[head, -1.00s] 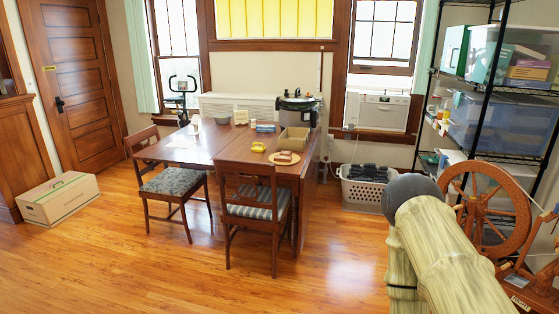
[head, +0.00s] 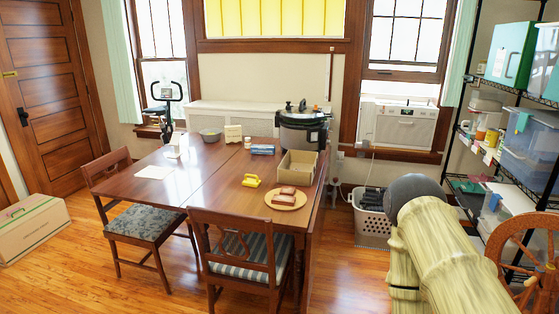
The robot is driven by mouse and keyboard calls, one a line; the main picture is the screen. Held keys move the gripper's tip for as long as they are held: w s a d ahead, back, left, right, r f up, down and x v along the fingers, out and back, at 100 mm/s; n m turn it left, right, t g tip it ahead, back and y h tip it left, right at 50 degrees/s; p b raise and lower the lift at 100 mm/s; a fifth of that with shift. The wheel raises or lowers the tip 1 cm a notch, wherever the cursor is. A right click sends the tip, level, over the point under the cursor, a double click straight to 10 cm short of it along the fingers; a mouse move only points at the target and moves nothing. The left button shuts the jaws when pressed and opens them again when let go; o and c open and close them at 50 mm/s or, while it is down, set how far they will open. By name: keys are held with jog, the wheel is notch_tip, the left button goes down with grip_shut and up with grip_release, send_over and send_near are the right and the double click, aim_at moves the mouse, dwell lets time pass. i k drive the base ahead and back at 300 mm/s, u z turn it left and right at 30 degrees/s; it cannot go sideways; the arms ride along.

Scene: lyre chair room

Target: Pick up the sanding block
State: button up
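A small yellow block with a raised handle (head: 251,181) lies on the wooden table (head: 190,190), near the right part of its front edge. It looks like the sanding block, but it is too small to be sure. It sits just left of a round tan plate (head: 286,201) that holds reddish-brown pieces.
An open cardboard box (head: 297,166), a blue item (head: 262,150), a pot (head: 302,130) and a grey bowl (head: 210,135) stand on the table. Chairs (head: 233,255) (head: 140,220) block its near sides. A laundry basket (head: 372,218) and wire shelving (head: 505,95) are right.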

aim_at(250, 183)
jog(key=i, duration=0.5)
jog(key=u, duration=2.25)
jog(key=i, duration=1.7)
jog(key=z, duration=1.95)
